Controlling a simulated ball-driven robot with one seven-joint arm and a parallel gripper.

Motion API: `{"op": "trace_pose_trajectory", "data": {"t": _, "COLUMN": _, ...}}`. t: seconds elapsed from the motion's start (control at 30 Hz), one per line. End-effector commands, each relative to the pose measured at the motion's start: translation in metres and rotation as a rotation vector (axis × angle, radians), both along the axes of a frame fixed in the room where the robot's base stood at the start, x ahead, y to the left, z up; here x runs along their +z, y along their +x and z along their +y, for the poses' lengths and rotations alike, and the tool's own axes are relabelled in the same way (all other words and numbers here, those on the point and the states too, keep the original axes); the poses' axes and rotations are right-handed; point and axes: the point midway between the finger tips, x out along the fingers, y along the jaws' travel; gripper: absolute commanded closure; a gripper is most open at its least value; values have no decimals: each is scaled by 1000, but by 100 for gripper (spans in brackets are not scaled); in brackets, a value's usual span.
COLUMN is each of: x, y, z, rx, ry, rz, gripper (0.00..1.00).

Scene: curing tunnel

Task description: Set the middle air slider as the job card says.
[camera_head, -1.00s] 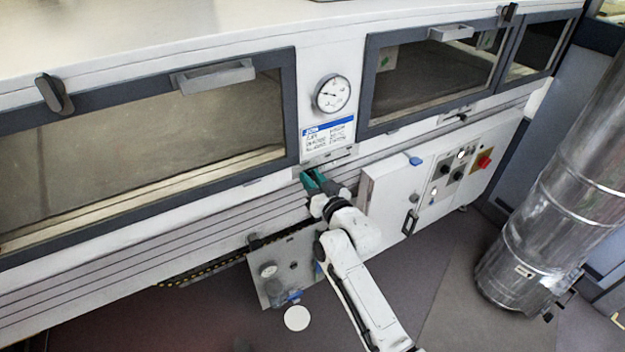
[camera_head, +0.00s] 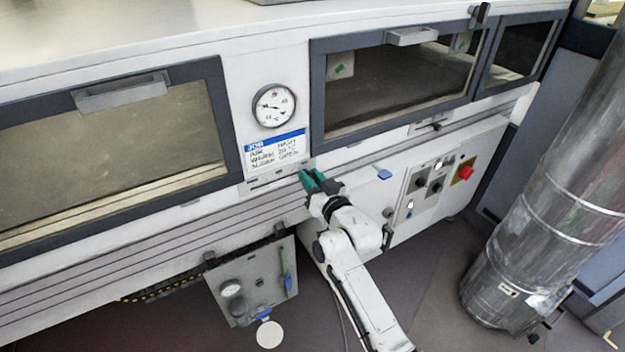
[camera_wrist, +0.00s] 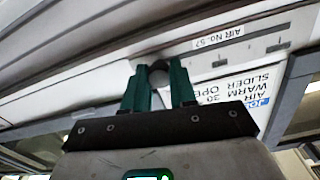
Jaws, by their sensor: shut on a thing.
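The job card (camera_head: 275,152) with a blue header is on the white panel below the dial gauge. It is upside down in the wrist view (camera_wrist: 240,92), where "AIR", "WARM", "SLIDER", "30" and part of "OPE" can be read. Below the card is a slider plate (camera_head: 262,183) with dark marks. It shows in the wrist view with an "AIR No. 5?" label (camera_wrist: 218,45), last character unclear. My gripper (camera_head: 312,178) is at the plate's right end. In the wrist view my green fingers (camera_wrist: 158,78) are shut on a dark round knob (camera_wrist: 158,68).
Glazed doors (camera_head: 110,150) with handles flank the panel. A similar slider plate (camera_head: 430,125) is under the right door. A control box (camera_head: 436,185) with a red switch (camera_head: 466,173) is right of my arm. A large metal duct (camera_head: 545,220) stands at the far right.

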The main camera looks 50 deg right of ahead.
Motion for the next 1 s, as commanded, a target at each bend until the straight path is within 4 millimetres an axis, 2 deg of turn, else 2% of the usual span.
{"op": "trace_pose_trajectory", "data": {"t": 0.2, "x": 0, "y": -2, "z": -4, "rx": -9, "ry": -2, "rz": 2, "gripper": 100}}
{"op": "trace_pose_trajectory", "data": {"t": 0.23, "x": 0, "y": -2, "z": -5, "rx": -9, "ry": -2, "rz": 2, "gripper": 72}}
{"op": "trace_pose_trajectory", "data": {"t": 0.5, "x": 0, "y": -2, "z": -4, "rx": -7, "ry": -2, "rz": 1, "gripper": 48}}
{"op": "trace_pose_trajectory", "data": {"t": 0.77, "x": 0, "y": -3, "z": -2, "rx": -5, "ry": -2, "rz": 1, "gripper": 48}}
{"op": "trace_pose_trajectory", "data": {"t": 0.87, "x": -1, "y": -11, "z": 0, "rx": -5, "ry": -1, "rz": 2, "gripper": 48}}
{"op": "trace_pose_trajectory", "data": {"t": 1.0, "x": -1, "y": -32, "z": 7, "rx": -5, "ry": -3, "rz": 2, "gripper": 48}}
